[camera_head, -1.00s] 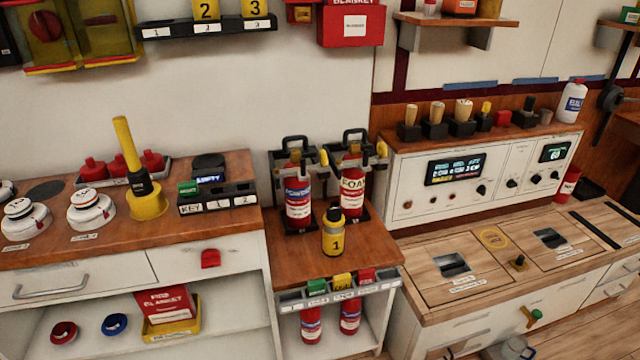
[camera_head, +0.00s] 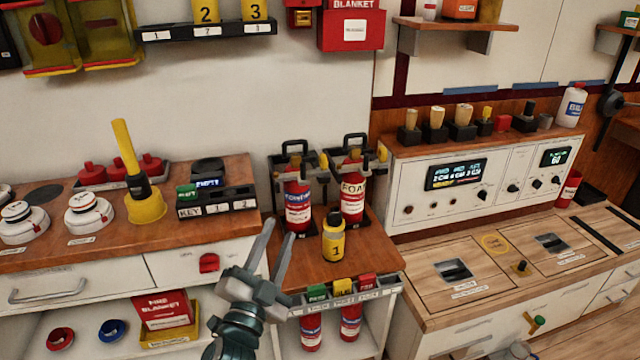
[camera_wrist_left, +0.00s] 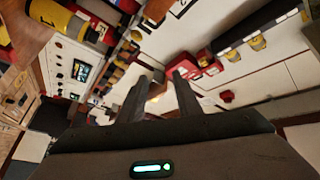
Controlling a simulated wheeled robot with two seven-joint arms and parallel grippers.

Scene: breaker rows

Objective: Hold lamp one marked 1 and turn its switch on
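Lamp one (camera_head: 333,238) is a small yellow cylinder with a dark top and a black 1 on its front. It stands upright on the wooden top of the low middle cabinet. Its switch cannot be made out. My left gripper (camera_head: 279,229) is to the left of the lamp, its fingers pointing up and spread with nothing between them. The fingers also show apart and empty in the left wrist view (camera_wrist_left: 158,88). My right gripper is not in view.
Two red extinguishers (camera_head: 298,205) (camera_head: 352,196) stand in holders behind the lamp. A rack (camera_head: 350,295) with coloured tags runs along the cabinet's front edge. Lamps 2 and 3 (camera_head: 206,11) (camera_head: 255,10) sit on a wall shelf.

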